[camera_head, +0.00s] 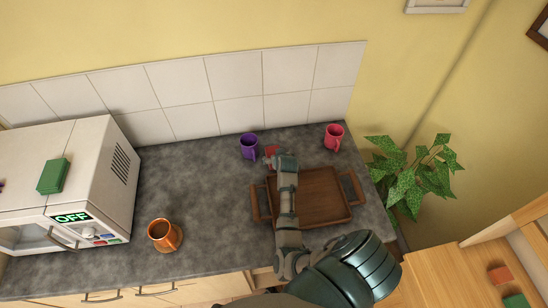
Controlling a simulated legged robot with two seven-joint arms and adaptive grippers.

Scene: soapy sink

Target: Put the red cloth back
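A small patch of red (271,151), which looks like the red cloth, shows at the fingertips of my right gripper (272,161), just behind the brown wooden tray (325,194). Most of it is hidden by the gripper. My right arm comes in from the bottom right and reaches across the tray's left part. The fingers are too small and covered to tell whether they are closed on the red thing. My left gripper is not in view.
A purple mug (249,147) stands just left of the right gripper, a pink mug (334,136) at the back right. An orange mug (164,235) stands near the microwave (100,160), which bears a green block (53,176). The grey counter (195,180) is clear between.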

